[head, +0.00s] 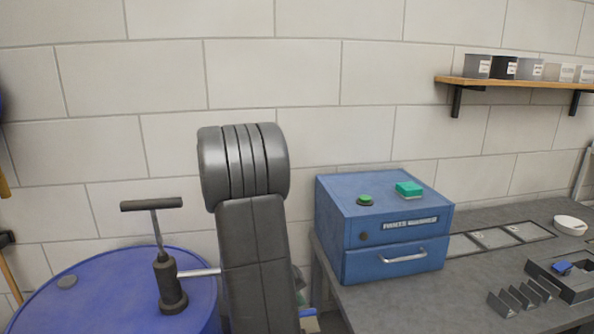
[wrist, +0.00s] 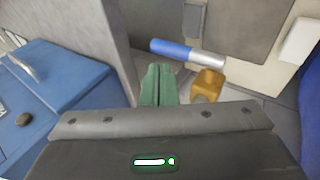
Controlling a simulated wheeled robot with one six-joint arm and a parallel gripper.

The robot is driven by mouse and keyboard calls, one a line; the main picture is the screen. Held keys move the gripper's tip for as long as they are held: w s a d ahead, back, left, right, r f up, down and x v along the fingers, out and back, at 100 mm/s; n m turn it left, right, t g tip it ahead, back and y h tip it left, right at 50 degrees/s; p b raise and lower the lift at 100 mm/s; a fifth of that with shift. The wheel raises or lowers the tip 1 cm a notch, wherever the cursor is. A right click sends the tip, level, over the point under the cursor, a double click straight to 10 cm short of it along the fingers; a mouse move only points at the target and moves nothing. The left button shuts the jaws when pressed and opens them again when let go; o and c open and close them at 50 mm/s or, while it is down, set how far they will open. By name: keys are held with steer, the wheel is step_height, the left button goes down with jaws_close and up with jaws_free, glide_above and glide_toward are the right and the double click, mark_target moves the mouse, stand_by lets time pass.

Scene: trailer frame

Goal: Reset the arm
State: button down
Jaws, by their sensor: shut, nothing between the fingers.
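In the wrist view, my gripper (wrist: 158,70) shows as two green fingers side by side, closed together with nothing visible between them. The dark gripper body with a lit green indicator fills the bottom of that view. In the head view, my dark grey arm stands upright in front of the wall, between the blue drum (head: 115,300) and the blue parts washer (head: 385,205). The arm hides the gripper's fingertips there.
The washer stands on a grey bench (head: 450,300) with a small black rack (head: 520,297) and a white bowl (head: 570,224). A hand pump (head: 170,285) rises from the drum. A blue-and-silver cylinder (wrist: 188,52) and an orange block (wrist: 207,84) lie beyond my gripper.

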steer(key=shift+s+a+r+t+h, duration=0.1)
steer(key=shift+a+r+t+h, duration=0.2)
steer(key=shift+a+h, duration=0.45)
steer(key=shift+d, duration=0.15)
